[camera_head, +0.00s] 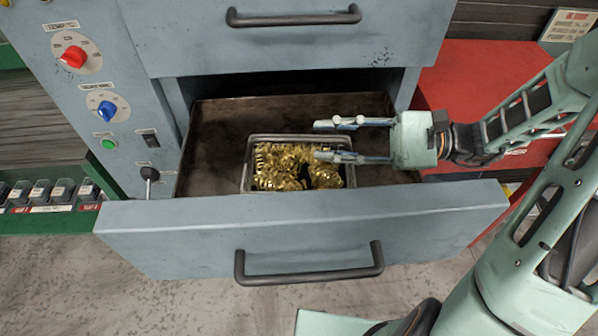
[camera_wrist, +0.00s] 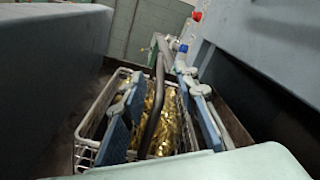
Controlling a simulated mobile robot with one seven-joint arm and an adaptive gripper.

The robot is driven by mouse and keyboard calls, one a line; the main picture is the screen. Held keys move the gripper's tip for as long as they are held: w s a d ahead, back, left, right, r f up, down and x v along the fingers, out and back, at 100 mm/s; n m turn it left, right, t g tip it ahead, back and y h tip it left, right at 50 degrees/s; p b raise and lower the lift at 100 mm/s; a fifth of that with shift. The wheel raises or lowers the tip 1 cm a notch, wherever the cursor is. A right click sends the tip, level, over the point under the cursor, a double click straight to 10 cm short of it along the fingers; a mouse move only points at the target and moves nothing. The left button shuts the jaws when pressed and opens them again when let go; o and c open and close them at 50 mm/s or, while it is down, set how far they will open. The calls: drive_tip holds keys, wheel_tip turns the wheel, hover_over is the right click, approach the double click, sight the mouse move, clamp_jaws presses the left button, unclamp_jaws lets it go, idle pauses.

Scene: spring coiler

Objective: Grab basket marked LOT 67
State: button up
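A metal wire basket (camera_head: 248,165) filled with gold-coloured coiled springs (camera_head: 285,165) sits inside the open lower drawer (camera_head: 212,140). No LOT 67 marking is readable on it. My gripper (camera_head: 330,140) reaches in from the right, with its fingers parted above the right part of the basket. In the wrist view the basket (camera_wrist: 88,142) lies beyond my open fingers (camera_wrist: 155,115). A dark bar, seemingly the basket's handle (camera_wrist: 155,105), runs between the fingers, and I cannot tell whether they touch it.
The drawer front with its dark handle (camera_head: 308,265) stands near me. A closed upper drawer (camera_head: 290,35) is above. A panel with a red knob (camera_head: 74,57) and a blue knob (camera_head: 107,110) is at left. A green rack of small bins (camera_head: 50,193) stands far left.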

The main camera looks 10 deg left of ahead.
sight(300, 139)
drive_tip(key=shift+s+a, duration=0.2)
drive_tip(key=shift+a, duration=1.15)
drive_tip(key=shift+s+a, duration=0.2)
drive_tip(key=shift+a, duration=1.15)
drive_tip(key=shift+c, duration=0.3)
clamp_jaws()
drive_tip(key=shift+r, duration=0.1)
